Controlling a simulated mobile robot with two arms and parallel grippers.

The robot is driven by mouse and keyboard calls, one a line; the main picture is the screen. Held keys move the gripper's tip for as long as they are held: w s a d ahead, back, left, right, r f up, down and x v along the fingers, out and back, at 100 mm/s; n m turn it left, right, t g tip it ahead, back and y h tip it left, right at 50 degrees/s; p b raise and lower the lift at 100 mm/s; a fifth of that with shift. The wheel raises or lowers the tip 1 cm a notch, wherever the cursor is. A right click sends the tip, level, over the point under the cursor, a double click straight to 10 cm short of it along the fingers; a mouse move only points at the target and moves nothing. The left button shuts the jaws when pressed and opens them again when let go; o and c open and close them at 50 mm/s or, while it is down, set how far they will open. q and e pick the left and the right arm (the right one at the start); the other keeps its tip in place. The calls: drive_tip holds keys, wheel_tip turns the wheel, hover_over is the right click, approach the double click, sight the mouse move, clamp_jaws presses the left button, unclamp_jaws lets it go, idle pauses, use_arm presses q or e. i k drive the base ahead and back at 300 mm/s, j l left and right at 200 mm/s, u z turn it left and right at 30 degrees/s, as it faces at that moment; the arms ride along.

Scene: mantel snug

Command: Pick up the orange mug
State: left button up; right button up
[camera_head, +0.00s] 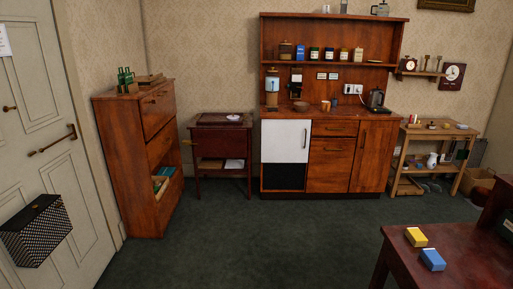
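A small orange-brown cup (325,106), which looks like the mug, stands on the wooden counter of the kitchen unit (333,152) against the back wall. It is far off and too small to make out its handle. A dark bowl (301,106) sits to its left and a dark kettle (376,98) to its right. Neither of my grippers shows in the head view.
Green floor (250,245) is clear up to the unit. A tall wooden cabinet (128,165) stands at left beside a door (40,110). A dark red table (470,255) with yellow and blue boxes is at lower right. A wooden shelf bench (437,130) stands right of the unit.

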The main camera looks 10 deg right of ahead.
sight(325, 105)
drive_tip(key=i+z, duration=0.35)
drive_tip(key=i, duration=1.85)
drive_tip(key=i+z, duration=0.2)
drive_tip(key=i, duration=0.35)
drive_tip(key=i+z, duration=0.15)
drive_tip(key=i, duration=0.45)
drive_tip(key=i+j+z, duration=0.2)
drive_tip(key=i, duration=0.35)
drive_tip(key=i+j+z, duration=0.15)
drive_tip(key=i, duration=0.4)
drive_tip(key=i+l, duration=0.05)
